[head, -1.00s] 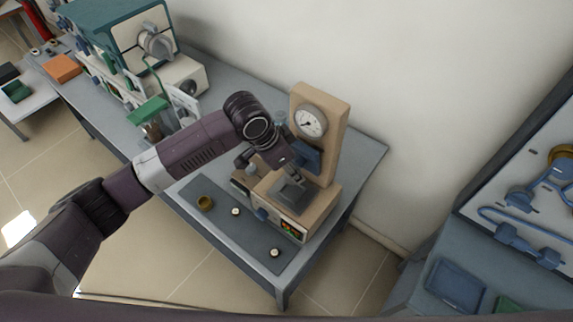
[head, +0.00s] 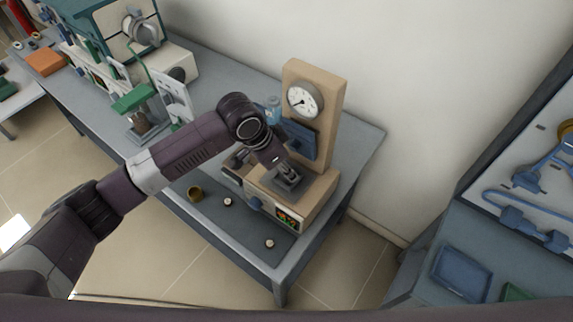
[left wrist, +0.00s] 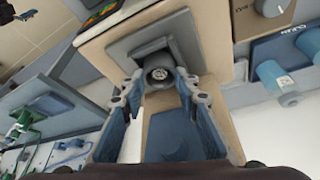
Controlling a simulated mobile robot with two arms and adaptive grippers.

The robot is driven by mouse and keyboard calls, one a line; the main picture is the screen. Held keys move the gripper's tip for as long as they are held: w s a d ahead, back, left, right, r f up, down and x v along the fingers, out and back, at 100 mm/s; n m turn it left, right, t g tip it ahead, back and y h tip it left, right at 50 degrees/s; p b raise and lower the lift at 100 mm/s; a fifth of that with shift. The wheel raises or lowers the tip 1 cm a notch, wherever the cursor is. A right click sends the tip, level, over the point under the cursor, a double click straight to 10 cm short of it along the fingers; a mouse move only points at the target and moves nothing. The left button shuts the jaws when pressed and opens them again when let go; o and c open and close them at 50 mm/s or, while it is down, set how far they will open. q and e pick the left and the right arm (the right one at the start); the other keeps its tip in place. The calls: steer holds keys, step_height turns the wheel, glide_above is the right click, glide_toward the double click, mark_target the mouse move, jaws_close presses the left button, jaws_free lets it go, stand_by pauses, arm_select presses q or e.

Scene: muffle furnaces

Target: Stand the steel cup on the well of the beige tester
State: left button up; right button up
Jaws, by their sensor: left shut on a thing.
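The beige tester (head: 327,120) stands on the bench, with a dial on its column and a grey plate (head: 275,185) on its base. My left gripper (head: 291,179) is low over this plate, in front of the column. In the left wrist view, the fingers of my left gripper (left wrist: 158,88) are shut on the steel cup (left wrist: 158,68), whose round end shows between the tips. The cup is over or at the plate's middle; I cannot tell whether it touches. The cup and fingers hide the well. My right gripper is not in view.
A green-clamped stand (head: 140,110) and a teal furnace (head: 90,25) are at the left. A blue tray (head: 462,270) lies at the right.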

arm_select(q)
steer(key=shift+f, duration=0.15)
steer(key=o, duration=1.2)
steer(key=shift+o, duration=0.2)
steer(key=v, duration=1.2)
steer(key=shift+s, duration=0.1)
